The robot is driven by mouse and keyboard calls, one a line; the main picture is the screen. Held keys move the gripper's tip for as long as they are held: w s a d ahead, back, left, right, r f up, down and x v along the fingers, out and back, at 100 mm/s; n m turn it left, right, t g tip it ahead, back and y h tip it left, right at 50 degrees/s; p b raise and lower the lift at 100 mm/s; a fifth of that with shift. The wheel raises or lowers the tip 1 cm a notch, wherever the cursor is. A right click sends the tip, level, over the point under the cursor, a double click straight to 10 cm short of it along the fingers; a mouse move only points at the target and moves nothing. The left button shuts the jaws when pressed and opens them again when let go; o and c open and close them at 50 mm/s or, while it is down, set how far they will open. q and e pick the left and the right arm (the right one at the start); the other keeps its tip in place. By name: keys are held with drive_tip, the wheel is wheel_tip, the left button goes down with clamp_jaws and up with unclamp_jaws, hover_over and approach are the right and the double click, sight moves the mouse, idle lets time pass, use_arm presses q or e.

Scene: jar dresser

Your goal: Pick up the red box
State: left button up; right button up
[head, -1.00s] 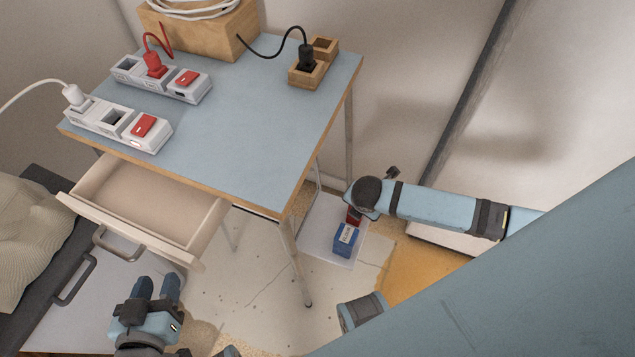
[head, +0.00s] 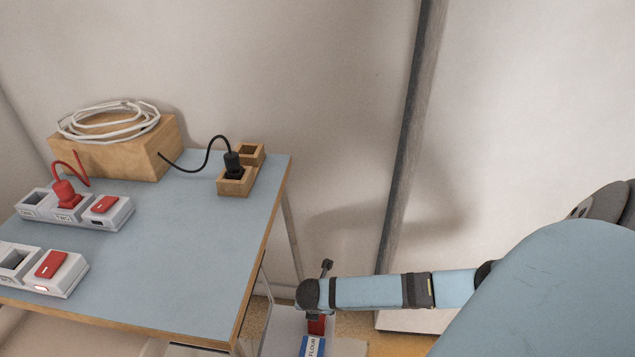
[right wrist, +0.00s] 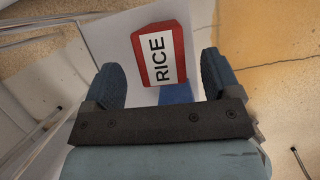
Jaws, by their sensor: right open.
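The red box (right wrist: 158,52) has a white label reading "RICE". In the right wrist view it stands ahead of my open right gripper (right wrist: 160,85), roughly between the lines of the two fingers, with no visible contact. In the head view a small part of the red box (head: 317,325) shows just below the end of my right arm, which hides the rest. My right gripper's fingers are hidden in the head view. My left gripper is outside the current views.
A blue box (head: 312,346) labelled "FLOUR" is close to the red box, and its blue edge (right wrist: 177,93) shows in the right wrist view. The blue-topped table (head: 190,250) is left of my right arm, with power strips and a wooden block (head: 120,152). A dark pole (head: 408,140) stands behind.

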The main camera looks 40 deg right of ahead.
sight(318, 329)
drive_tip(key=b+x, duration=0.1)
drive_tip(key=x, duration=0.2)
drive_tip(key=shift+s+a+f+b, duration=0.1)
drive_tip(key=shift+b, duration=0.3)
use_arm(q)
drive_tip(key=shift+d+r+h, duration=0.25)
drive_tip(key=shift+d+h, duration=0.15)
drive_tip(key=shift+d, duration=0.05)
use_arm(e)
drive_tip(key=shift+w+d+f, duration=0.25)
drive_tip(key=shift+d+f, duration=0.1)
drive_tip(key=shift+f, duration=0.25)
drive_tip(key=c, duration=1.3)
drive_tip(key=shift+o, duration=0.2)
drive_tip(key=shift+r, duration=0.1)
